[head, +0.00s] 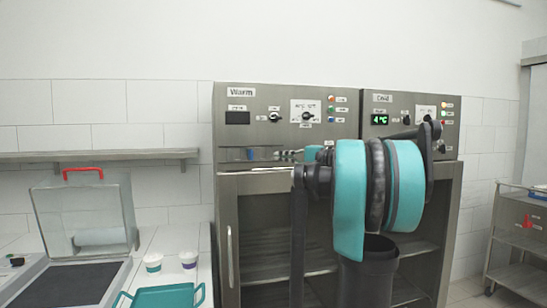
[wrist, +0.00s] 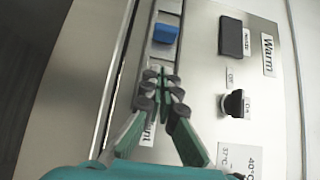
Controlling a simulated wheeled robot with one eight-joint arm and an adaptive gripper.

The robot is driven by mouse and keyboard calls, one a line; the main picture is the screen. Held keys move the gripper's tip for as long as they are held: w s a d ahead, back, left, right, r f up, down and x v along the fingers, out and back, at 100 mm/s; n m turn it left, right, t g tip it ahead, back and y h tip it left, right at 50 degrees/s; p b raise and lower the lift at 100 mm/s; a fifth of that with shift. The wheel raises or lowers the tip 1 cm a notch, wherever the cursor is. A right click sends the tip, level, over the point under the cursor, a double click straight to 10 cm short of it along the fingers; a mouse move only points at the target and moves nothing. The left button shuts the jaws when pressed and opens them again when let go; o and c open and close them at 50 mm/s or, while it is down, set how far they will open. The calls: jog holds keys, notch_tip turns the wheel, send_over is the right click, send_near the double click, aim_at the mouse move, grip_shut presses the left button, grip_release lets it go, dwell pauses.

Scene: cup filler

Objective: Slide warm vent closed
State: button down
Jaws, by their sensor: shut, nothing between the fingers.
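The warm cabinet (head: 232,104) has a narrow vent strip below its control panel. The blue vent slider knob (head: 250,154) sits toward the left part of that strip. The knob also shows near the top of the wrist view (wrist: 165,34). My gripper (head: 279,154) is in front of the strip, to the right of the knob. In the wrist view my gripper (wrist: 161,72) is shut and empty, its tips pointing toward the knob with a small gap. The fingers partly cover the vent label (wrist: 149,134). I cannot tell whether the tips touch the panel.
The warm panel has a dial (head: 274,116), a dark display (head: 237,118) and coloured buttons. The cold cabinet (head: 381,105) adjoins on the right, partly behind my arm. A teal tray (head: 165,297) and two cups stand on the left counter. A cart (head: 524,240) is far right.

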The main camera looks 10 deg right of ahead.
jog(key=v, duration=0.6)
jog(key=shift+a, duration=0.1)
jog(key=s+a+f+n+g+h, duration=0.15)
jog(key=s+a+f, duration=0.25)
jog(key=f, duration=0.5)
jog(key=s+a+f+n+g+h, duration=0.1)
jog(key=s+a+f+g+h, duration=0.3)
jog(key=f, duration=0.6)
jog(key=s+a+f+n+g+y, duration=0.1)
jog(key=s+a+f, duration=0.3)
jog(key=f, duration=0.5)
jog(key=s+d+f+n+h, duration=0.1)
jog(key=s+f+h, duration=0.3)
jog(key=s+f, duration=0.5)
jog(key=s+d+f+n+g+h, duration=0.1)
jog(key=s+f+n+h, duration=0.3)
jog(key=s+f, duration=0.6)
notch_tip(320, 180, down, 5)
jog(key=shift+s+d+r+h, duration=0.1)
jog(key=shift+s+d+h, duration=0.05)
jog(key=shift+d+h, duration=0.2)
jog(key=c, duration=2.2)
grip_release()
jog(key=shift+g, duration=0.25)
